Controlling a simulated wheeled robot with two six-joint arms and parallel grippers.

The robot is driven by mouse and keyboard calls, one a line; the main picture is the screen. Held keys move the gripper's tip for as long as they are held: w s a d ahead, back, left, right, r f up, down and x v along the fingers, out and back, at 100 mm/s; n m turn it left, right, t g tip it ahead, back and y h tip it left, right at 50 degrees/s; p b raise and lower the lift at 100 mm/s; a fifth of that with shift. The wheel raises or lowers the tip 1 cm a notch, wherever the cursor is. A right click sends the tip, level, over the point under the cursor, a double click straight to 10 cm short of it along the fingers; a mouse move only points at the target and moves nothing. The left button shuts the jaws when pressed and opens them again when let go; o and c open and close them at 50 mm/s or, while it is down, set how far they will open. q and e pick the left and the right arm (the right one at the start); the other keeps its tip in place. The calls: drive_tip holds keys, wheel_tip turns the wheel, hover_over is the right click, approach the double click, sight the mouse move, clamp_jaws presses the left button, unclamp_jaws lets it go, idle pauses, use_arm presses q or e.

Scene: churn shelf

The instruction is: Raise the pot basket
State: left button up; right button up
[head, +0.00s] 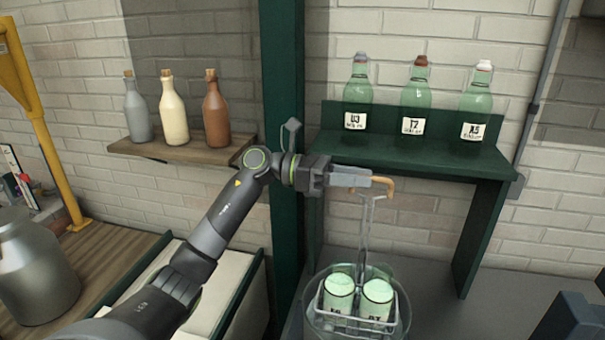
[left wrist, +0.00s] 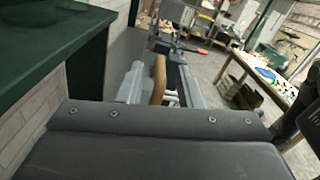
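The pot basket is a wire carrier (head: 364,235) with a tan curved handle (head: 384,183) at the top of its tall stem. Its lower part sits inside a round, see-through pot (head: 401,322) and holds two pale green labelled jars or bottles (head: 339,288). My left gripper (head: 368,181) is at the handle. In the left wrist view the handle (left wrist: 157,80) stands between the two fingers, with some gap showing beside it, so the fingers look open around it.
A dark green shelf (head: 420,158) with three green bottles (head: 416,85) stands behind the basket. A green post (head: 283,80) rises behind my left arm. A wooden wall shelf (head: 185,150) holds three corked bottles. A metal churn (head: 35,270) stands at left.

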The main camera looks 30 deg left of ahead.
use_arm(q)
drive_tip(key=b+v, duration=0.6)
drive_tip(key=v, duration=0.9)
drive_tip(key=shift+b, duration=0.3)
drive_tip(key=shift+a, duration=0.15)
